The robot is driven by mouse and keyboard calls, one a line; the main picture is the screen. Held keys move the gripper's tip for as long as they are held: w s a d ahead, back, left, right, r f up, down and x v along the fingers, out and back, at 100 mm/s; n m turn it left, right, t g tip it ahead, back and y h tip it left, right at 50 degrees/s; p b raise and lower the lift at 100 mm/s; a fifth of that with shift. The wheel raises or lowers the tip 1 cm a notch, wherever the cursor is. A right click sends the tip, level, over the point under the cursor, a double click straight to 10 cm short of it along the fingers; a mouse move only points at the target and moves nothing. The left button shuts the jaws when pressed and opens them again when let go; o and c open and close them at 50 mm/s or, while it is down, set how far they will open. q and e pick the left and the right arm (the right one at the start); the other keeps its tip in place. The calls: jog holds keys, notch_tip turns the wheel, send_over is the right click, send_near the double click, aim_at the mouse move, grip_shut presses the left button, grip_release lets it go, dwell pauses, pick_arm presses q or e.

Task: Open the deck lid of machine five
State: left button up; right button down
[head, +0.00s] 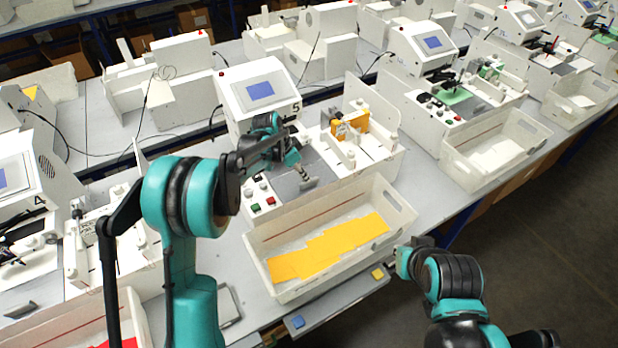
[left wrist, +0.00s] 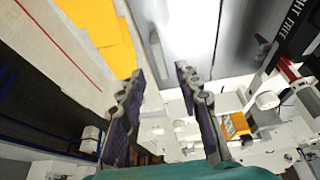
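Machine five is the white machine with a blue screen and a "5" on its console (head: 258,92). Its flat grey deck lid (head: 285,188) lies level, looking shut, right of the buttons; it also shows in the left wrist view (left wrist: 200,30). A pale bar like a handle (left wrist: 155,44) stands on the lid. My left gripper (head: 298,168) is over the lid, fingers pointing down. In the left wrist view its fingers (left wrist: 160,72) are apart with nothing between them, the bar just beyond the tips. My right gripper (head: 405,260) hangs beside the bin; its fingers are unclear.
A white bin (head: 408,215) with yellow sheets (head: 330,248) stands in front of machine five. Red and green buttons (head: 262,190) sit left of the lid. Machine four (head: 20,185) is at left; the floor at right is clear.

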pick_arm(q)
jog(key=x, duration=0.6)
grip_shut()
